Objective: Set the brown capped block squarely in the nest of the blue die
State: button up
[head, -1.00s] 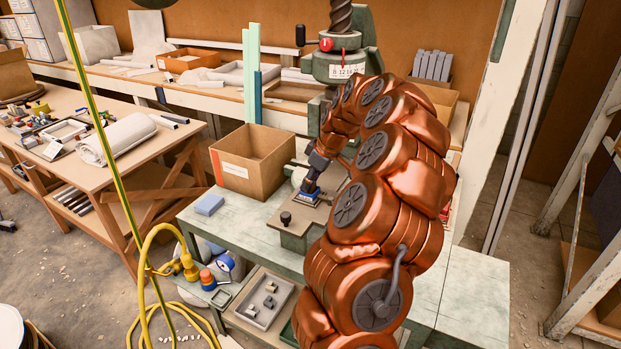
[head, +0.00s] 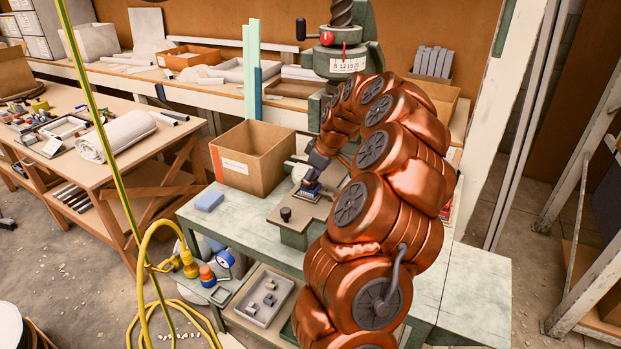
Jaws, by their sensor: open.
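The blue die (head: 306,194) is a small blue and pale patch on the press bed, in the middle of the head view. My gripper (head: 312,184) points down right over it, small and partly covering it. Its fingers are open, but the gap between them is too small to make out. The brown capped block cannot be made out apart from the gripper and die. Whether it sits squarely in the nest, or touches a finger, cannot be told.
A grey-green bench (head: 240,230) carries the press, an open cardboard box (head: 252,165) and a blue block (head: 209,201). A dark knob (head: 286,213) stands near the die. A grey tray (head: 265,300) lies below. My copper arm hides the bench's right part.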

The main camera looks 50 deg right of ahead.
dwell(0.3)
jog(key=shift+d+r+p, duration=0.1)
jog(key=shift+r+p, duration=0.75)
jog(key=b+v, duration=0.3)
jog(key=v, duration=0.8)
jog(key=shift+s+r, duration=0.25)
